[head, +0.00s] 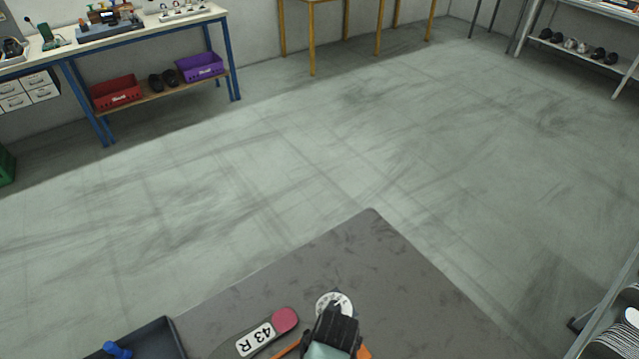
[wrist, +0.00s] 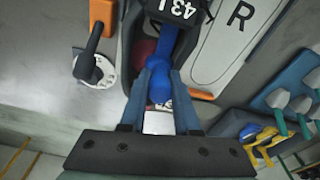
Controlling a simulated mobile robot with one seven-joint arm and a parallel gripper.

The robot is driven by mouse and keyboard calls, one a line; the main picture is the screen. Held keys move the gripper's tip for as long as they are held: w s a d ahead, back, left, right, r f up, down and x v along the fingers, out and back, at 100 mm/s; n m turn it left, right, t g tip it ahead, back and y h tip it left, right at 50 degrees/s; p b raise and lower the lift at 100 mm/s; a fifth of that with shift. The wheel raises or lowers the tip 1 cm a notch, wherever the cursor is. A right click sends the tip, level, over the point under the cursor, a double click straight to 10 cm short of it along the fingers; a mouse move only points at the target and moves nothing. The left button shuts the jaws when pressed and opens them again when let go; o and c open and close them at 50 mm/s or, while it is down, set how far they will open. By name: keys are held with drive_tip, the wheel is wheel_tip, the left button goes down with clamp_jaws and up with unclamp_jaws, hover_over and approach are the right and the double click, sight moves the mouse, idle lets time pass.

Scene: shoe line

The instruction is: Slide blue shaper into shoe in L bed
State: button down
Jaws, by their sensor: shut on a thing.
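In the wrist view my gripper (wrist: 161,88) is shut on the blue shaper (wrist: 181,62), gripping its narrow rounded end.
A flat piece marked "43 R" (head: 256,339) lies left of my gripper on the grey work surface (head: 370,250). A white disc (head: 335,300) is close by. A dark tray (head: 160,335) holds a blue item.

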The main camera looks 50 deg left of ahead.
drive_tip(key=c, duration=0.6)
unclamp_jaws()
drive_tip(key=shift+o, duration=0.2)
drive_tip(key=shift+r, duration=0.1)
drive_tip(key=shift+r+p, duration=1.45)
drive_tip(key=shift+p, duration=0.25)
wheel_tip(320, 180, up, 7)
drive_tip(key=p, duration=0.7)
